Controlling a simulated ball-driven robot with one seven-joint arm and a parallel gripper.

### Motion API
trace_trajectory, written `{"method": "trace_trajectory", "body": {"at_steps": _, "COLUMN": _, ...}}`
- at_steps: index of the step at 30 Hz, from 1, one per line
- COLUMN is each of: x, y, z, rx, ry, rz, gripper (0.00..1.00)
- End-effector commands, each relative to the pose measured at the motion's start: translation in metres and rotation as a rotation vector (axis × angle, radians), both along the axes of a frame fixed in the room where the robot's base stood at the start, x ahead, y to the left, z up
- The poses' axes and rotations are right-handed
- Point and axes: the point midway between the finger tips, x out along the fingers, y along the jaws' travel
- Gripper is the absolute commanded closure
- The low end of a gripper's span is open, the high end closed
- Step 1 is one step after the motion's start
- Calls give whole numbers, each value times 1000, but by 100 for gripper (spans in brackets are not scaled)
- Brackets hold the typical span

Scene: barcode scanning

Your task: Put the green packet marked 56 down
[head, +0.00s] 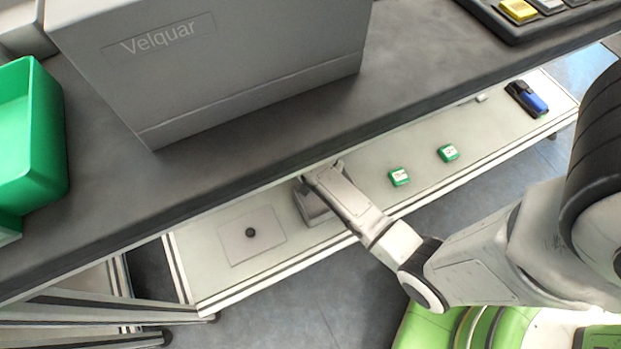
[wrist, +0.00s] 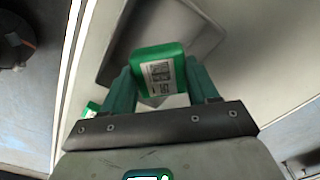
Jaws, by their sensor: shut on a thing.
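My gripper (wrist: 160,82) is shut on a green packet (wrist: 157,56) with a white barcode label. The packet sits between the two green fingers, label facing the wrist camera; its printed number is small and hard to read. Behind the packet in the wrist view is a grey tray-like holder (wrist: 205,45), and I cannot tell if the packet touches it. In the head view my gripper (head: 323,172) is over the lower light shelf (head: 375,205), by the grey holder (head: 316,207); the held packet is hidden there.
Two other green packets, one nearer (head: 399,177) and one farther (head: 447,153), lie on the shelf right of my gripper. A blue and black device (head: 527,98) lies at its right end. A plate (head: 270,244) with a black disc is at left. The dark counter (head: 400,85) overhangs the shelf.

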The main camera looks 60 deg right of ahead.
Motion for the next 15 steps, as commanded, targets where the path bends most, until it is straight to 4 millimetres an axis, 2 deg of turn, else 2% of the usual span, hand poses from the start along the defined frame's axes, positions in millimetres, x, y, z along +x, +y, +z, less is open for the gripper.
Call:
{"method": "trace_trajectory", "body": {"at_steps": 5, "x": 0, "y": 17, "z": -9, "rx": -1, "ry": 0, "rz": 24, "gripper": 77}}
{"method": "trace_trajectory", "body": {"at_steps": 12, "x": 0, "y": 18, "z": -53, "rx": -1, "ry": 1, "rz": 27, "gripper": 77}}
{"method": "trace_trajectory", "body": {"at_steps": 15, "x": 0, "y": 18, "z": -64, "rx": -1, "ry": 1, "rz": 27, "gripper": 77}}
